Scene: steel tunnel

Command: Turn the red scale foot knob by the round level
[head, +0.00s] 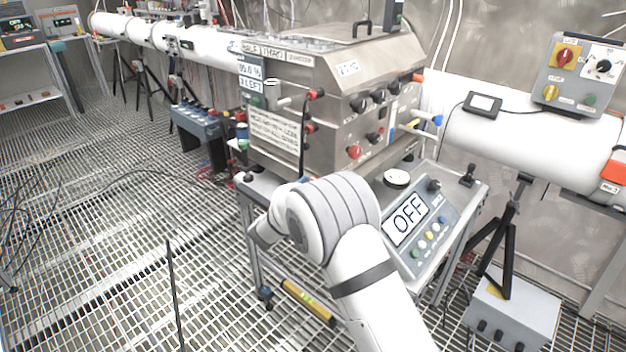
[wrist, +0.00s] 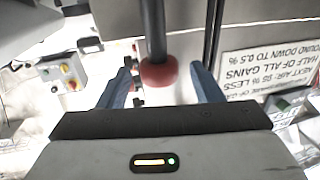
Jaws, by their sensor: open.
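In the wrist view, a red rounded knob (wrist: 158,73) on a dark stem shows between and just beyond the two blue fingers of my gripper (wrist: 164,80). The fingers are spread, with a visible gap on both sides of the knob. I cannot tell for sure that it is the scale foot knob. In the head view, my arm hides my gripper and that knob. A sloped panel reading OFF (head: 405,217) stands on the cart, with a round white disc (head: 397,179) behind it. I cannot tell whether this disc is the round level.
A large steel box (head: 330,80) with red and black knobs stands behind my arm. Its lettered sign (head: 275,133) also shows upside down in the wrist view (wrist: 270,70). A white pipe (head: 530,135) and a tripod (head: 505,230) are at the right. Open grating lies at the left.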

